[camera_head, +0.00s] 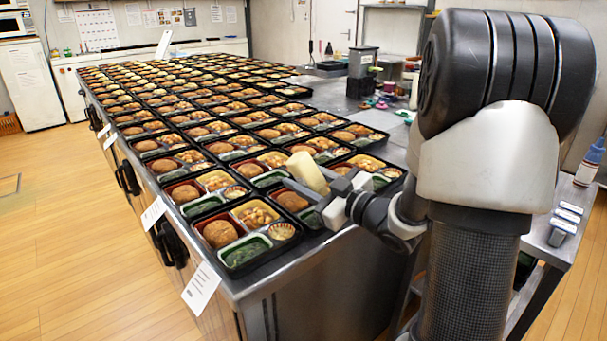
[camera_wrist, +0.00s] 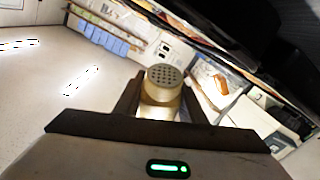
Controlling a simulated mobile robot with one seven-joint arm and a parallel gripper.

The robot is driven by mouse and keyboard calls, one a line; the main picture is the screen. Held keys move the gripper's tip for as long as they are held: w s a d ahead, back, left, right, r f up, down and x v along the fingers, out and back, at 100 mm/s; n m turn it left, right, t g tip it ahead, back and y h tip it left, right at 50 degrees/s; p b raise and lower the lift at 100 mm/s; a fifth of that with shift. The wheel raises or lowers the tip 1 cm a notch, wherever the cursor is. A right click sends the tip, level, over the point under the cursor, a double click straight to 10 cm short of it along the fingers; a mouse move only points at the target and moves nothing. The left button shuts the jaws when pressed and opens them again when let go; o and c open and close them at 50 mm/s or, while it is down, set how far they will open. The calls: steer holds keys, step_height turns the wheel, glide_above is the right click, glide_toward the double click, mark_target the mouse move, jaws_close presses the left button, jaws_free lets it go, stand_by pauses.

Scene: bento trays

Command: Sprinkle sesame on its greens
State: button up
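My gripper (camera_head: 328,192) is shut on a pale yellow shaker (camera_head: 307,172), tilted above the near right trays. In the wrist view the shaker (camera_wrist: 160,92) sits between the two fingers, and its perforated grey cap (camera_wrist: 165,75) shows. No falling sesame can be made out. The nearest bento tray (camera_head: 222,267) holds dark greens (camera_head: 245,250) in its front left compartment, beside a brown patty, orange-brown pieces and a small cup. The shaker is to the right of and above this tray, over the trays behind it. Whether any greens bear sesame is too small to tell.
Rows of filled bento trays cover the long steel table (camera_head: 300,290), with little free room among them. A dark appliance (camera_head: 361,72) stands at the back. A side shelf (camera_head: 550,240) at right bears a blue-capped bottle (camera_head: 588,163) and small boxes.

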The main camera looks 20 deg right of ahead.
steer(key=shift+r+p, duration=1.4)
steer(key=shift+r, duration=0.4)
step_height(320, 180, down, 4)
steer(key=shift+r+b, duration=0.25)
steer(key=shift+b, duration=1)
steer(key=shift+r, duration=0.15)
steer(key=shift+r+p, duration=1.25)
steer(key=shift+r, duration=0.35)
steer(key=shift+f, duration=0.1)
steer(key=shift+r, duration=0.2)
